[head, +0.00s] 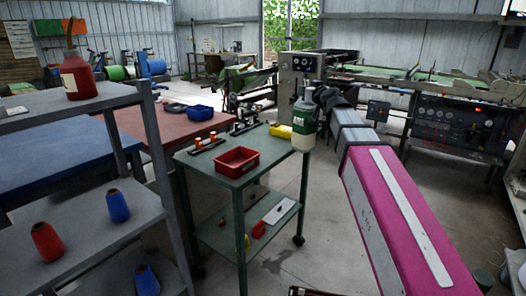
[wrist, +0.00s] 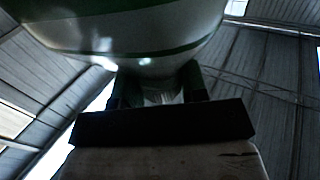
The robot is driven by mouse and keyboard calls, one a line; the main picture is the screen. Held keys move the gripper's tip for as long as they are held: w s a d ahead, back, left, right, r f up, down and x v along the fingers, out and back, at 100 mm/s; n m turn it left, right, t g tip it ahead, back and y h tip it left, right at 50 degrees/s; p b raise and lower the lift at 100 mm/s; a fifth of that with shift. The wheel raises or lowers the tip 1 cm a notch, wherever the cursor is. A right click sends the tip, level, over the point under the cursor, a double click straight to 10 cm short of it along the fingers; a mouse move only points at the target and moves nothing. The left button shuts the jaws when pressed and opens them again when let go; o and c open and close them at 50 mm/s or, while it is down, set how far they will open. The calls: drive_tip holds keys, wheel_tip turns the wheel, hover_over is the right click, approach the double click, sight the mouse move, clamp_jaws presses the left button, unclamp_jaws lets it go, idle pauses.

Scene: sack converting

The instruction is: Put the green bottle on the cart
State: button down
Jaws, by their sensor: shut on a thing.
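The green bottle (head: 304,128), white-labelled with a green band and pale lower part, is upright at the right back corner of the green cart (head: 268,166). I cannot tell whether its base touches the cart top or hangs just above or beside it. My gripper (head: 314,97) is shut on the bottle near its upper part, coming from the right. In the wrist view the bottle's body (wrist: 130,35) fills the top, with the gripper fingers (wrist: 158,88) around a narrower part of it. The fingertips are partly hidden in the head view.
A grey shelf (head: 60,205) with thread cones stands at left. A red table (head: 160,140) and blue table (head: 55,160) lie behind.

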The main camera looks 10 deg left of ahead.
drive_tip(key=s+a+r+n+g+y, duration=0.35)
drive_tip(key=s+a, duration=0.25)
drive_tip(key=a, duration=0.3)
drive_tip(key=s+a+r+n+g+y, duration=0.3)
drive_tip(key=s+a+r+g, duration=0.25)
drive_tip(key=a, duration=0.35)
drive_tip(key=w+f, duration=1.1)
drive_tip(key=shift+t, duration=0.3)
drive_tip(key=c, duration=0.7)
unclamp_jaws()
drive_tip(key=shift+f, duration=0.1)
drive_tip(key=shift+o, duration=0.2)
